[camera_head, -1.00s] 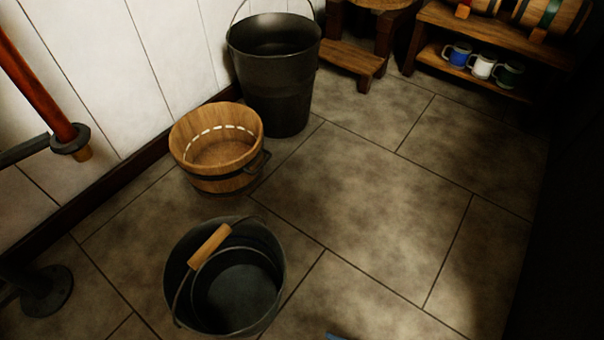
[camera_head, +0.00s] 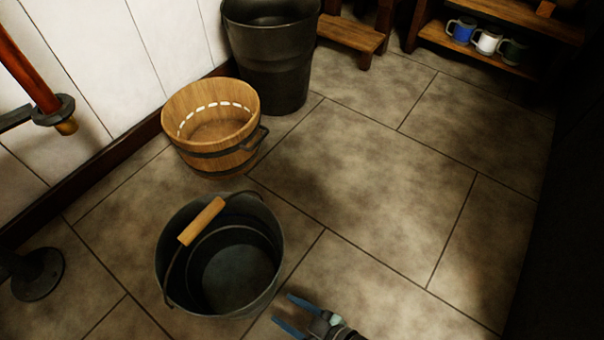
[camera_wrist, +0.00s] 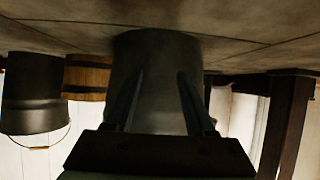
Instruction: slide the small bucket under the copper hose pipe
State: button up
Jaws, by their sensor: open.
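The copper hose pipe (camera_head: 28,70) comes down at the left by the white wall, its open end (camera_head: 67,127) pointing down above the floor. A dark metal bucket (camera_head: 180,285) with a wooden grip on its handle stands upright and empty at the front. A wooden bucket (camera_head: 215,160) with a dashed white line inside stands behind it, and a taller black bucket (camera_head: 275,70) farther back. My gripper (camera_head: 281,307) is open and empty, low at the metal bucket's right. In the upside-down wrist view the metal bucket (camera_wrist: 155,60) is straight ahead of the fingers (camera_wrist: 161,76); contact is unclear.
A round dark floor flange (camera_head: 38,275) sits at the lower left, below the pipe. A wooden step (camera_head: 350,33) and a shelf with mugs (camera_head: 487,40) stand at the back. The tiled floor (camera_head: 370,190) at centre and right is clear. A dark surface borders the right.

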aim_at(267, 296)
jog(key=shift+w+a+f, duration=0.3)
jog(key=shift+a, duration=0.15)
jog(key=shift+w+a+b, duration=0.25)
jog(key=shift+w+a, duration=0.4)
jog(key=shift+a, duration=0.35)
jog(key=shift+w+a+b, duration=0.2)
jog(key=shift+w+a, duration=0.45)
jog(key=shift+a, duration=0.3)
jog(key=shift+w+a+b, duration=0.25)
jog(key=shift+w+a, duration=0.4)
jog(key=shift+a, duration=0.35)
jog(key=shift+w+a+r, duration=0.1)
jog(key=shift+w+a, duration=0.55)
jog(key=shift+a, duration=0.25)
jog(key=shift+w+a, duration=0.85)
jog(key=shift+a, duration=0.35)
jog(key=shift+w+a, duration=0.85)
jog(key=shift+a, duration=0.4)
jog(key=shift+w+a, duration=0.85)
jog(key=shift+a, duration=0.35)
